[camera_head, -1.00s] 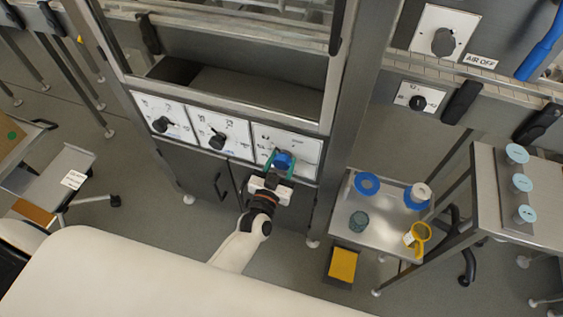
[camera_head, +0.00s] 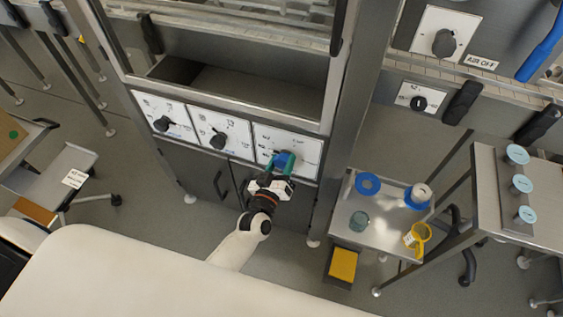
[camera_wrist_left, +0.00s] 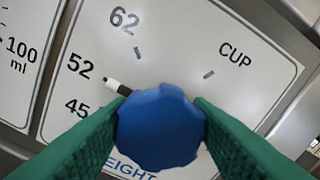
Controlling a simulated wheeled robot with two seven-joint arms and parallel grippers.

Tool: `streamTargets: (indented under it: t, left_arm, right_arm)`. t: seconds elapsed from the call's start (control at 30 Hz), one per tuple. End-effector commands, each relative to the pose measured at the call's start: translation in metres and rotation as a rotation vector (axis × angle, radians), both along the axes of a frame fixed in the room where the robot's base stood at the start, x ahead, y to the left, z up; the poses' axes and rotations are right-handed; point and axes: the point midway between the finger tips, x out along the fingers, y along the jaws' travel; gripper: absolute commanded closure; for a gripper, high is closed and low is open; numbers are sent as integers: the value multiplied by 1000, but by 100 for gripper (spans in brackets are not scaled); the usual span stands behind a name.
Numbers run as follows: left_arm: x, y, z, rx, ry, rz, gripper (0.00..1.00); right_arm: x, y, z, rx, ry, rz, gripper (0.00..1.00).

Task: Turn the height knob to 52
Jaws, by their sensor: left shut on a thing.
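The blue height knob (camera_wrist_left: 160,128) sits on the right-hand white dial panel (camera_head: 305,145). In the left wrist view its white-tipped pointer (camera_wrist_left: 113,86) points up and left toward the 52 mark (camera_wrist_left: 80,67), with 45 below and 62 above. My left gripper (camera_head: 281,160) is shut on the knob, with its green fingers on either side; it also shows in the left wrist view (camera_wrist_left: 161,135). The fingers hide the knob's sides and part of the panel print. My right gripper is not in view.
Two black knobs on white panels (camera_head: 165,122) (camera_head: 218,140) are to the left of the height dial. A steel side table (camera_head: 380,235) with a yellow cup (camera_head: 419,236) and blue rings stands to the right. A yellow pedal (camera_head: 343,265) is below it.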

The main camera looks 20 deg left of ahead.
Motion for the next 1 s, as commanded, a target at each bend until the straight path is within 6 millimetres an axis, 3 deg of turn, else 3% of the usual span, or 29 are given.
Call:
streamTargets:
  t: [0.47,0.5,0.6,1.0]
  left_arm:
    - [0,0,0,-17,1,0,77]
    - [0,0,0,-17,1,0,51]
    - [0,0,0,-17,1,0,34]
    - [-8,0,-1,-16,3,0,32]
  right_arm:
    - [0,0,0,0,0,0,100]
    - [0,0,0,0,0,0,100]
    - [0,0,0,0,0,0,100]
    - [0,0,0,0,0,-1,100]
